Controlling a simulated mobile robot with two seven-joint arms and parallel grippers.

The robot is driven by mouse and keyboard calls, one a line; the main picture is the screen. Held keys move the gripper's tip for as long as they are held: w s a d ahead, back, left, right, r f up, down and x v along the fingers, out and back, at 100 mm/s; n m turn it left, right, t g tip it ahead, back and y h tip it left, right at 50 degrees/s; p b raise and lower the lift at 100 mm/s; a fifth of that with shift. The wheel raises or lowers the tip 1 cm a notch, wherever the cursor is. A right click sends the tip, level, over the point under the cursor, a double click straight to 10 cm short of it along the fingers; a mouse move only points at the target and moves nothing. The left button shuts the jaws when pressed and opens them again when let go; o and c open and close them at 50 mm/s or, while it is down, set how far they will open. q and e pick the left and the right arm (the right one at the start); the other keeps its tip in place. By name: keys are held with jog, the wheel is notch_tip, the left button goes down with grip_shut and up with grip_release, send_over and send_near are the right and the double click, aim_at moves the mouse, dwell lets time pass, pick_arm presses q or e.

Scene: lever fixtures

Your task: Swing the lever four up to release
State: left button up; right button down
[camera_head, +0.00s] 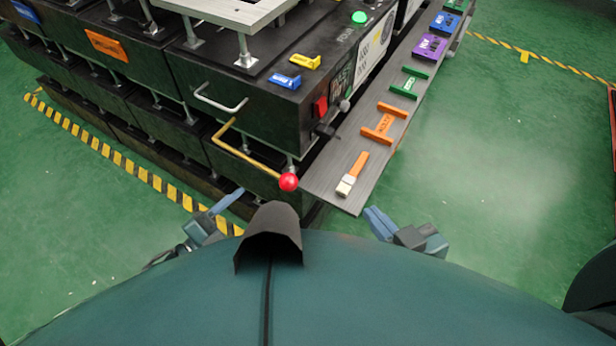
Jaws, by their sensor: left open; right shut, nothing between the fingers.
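A yellow bent lever (243,152) with a red ball knob (289,182) runs along the lower front of the black machine (262,120). Its knob end is at the machine's near corner. I cannot read a number on it. My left gripper (228,202) is open and empty, low in front of the machine, to the left of the knob and apart from it. My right gripper (378,222) is shut and empty, right of and below the knob, near the end of the grey shelf. My body hides parts of both arms.
A silver handle (220,104) sits above the lever. The grey shelf (335,160) on the right holds a brush (352,175), orange (384,122) and green (409,83) pieces, and a purple block (430,47). A red switch (320,107) is on the machine.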

aim_at(296, 177)
pick_arm(q)
jog(key=shift+m+g, duration=0.3)
jog(key=shift+m, duration=0.2)
jog(key=x, duration=0.8)
jog(key=b+x, duration=0.1)
jog(key=x, duration=0.3)
jog(key=shift+s+d+f, duration=0.1)
jog(key=shift+f, duration=0.25)
jog(key=shift+w+d, duration=0.4)
jog(key=shift+d, duration=0.15)
